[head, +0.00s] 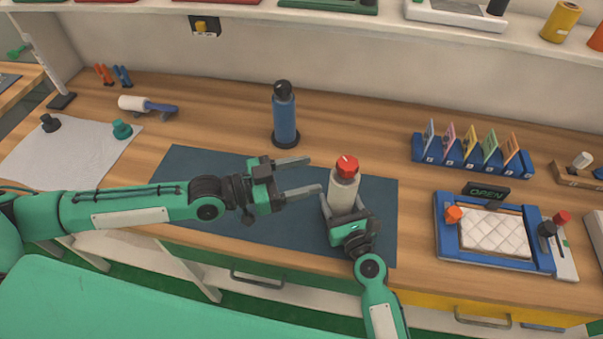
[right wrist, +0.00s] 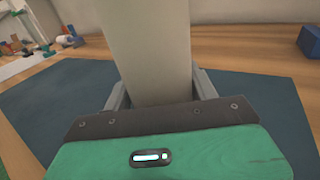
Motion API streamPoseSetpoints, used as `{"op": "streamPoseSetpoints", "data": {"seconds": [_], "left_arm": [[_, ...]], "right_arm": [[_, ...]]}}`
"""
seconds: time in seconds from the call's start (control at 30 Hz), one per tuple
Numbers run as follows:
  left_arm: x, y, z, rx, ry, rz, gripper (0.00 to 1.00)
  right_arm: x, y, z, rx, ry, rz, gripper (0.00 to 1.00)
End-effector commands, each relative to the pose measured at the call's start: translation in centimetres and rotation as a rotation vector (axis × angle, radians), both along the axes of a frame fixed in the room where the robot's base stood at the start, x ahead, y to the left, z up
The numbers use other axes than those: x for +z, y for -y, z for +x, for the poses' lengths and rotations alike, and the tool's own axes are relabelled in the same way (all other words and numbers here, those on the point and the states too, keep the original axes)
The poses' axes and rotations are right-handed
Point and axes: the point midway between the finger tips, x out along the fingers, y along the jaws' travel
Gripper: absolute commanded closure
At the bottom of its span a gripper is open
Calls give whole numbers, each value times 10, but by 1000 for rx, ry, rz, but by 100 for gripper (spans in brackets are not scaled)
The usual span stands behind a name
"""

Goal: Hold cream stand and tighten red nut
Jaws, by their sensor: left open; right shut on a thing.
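The cream stand (head: 342,193) stands upright on the dark blue mat (head: 190,165), with the red nut (head: 347,166) on its top. My right gripper (head: 343,214) is shut around the lower part of the stand. The right wrist view shows the cream stand (right wrist: 150,50) between the fingers of the right gripper (right wrist: 160,95); its top and the nut are out of that view. My left gripper (head: 308,176) is open and empty. Its fingers point right, to the left of the nut and apart from it.
A blue bottle (head: 284,115) stands behind the mat. A blue card rack (head: 470,158) and a blue-framed tray (head: 445,235) with a white quilted pad are on the right. A lint roller (head: 147,105) and white cloth (head: 70,150) lie at the left. The mat's left part is clear.

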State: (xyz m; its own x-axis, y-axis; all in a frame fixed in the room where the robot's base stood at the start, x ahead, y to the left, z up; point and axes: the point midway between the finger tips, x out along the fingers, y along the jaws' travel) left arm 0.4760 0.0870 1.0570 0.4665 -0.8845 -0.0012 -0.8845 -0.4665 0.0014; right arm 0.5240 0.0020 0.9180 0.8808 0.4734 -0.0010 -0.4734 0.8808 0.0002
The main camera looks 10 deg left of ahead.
Motion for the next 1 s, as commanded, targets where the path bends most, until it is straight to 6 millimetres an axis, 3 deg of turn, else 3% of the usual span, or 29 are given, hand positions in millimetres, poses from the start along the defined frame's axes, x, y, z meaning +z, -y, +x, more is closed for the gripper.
{"op": "streamPoseSetpoints", "data": {"seconds": [0.3, 0.33, 0.43, 0.77, 1.0], "left_arm": [[0, 0, 0, 0, 0, 0, 41], [0, 0, 0, 0, 0, 0, 41], [0, 0, 0, 0, 0, 0, 41], [0, 0, 0, 0, 0, 0, 41], [0, 0, 0, 0, 0, 0, 41]], "right_arm": [[3, 0, 1, -1, 4, 2, 96], [3, 0, 1, -1, 4, 2, 36], [2, 0, 0, 0, 3, 1, 16], [0, 1, -2, 0, 1, 0, 16], [-1, 17, -31, 0, -1, -2, 16]]}}
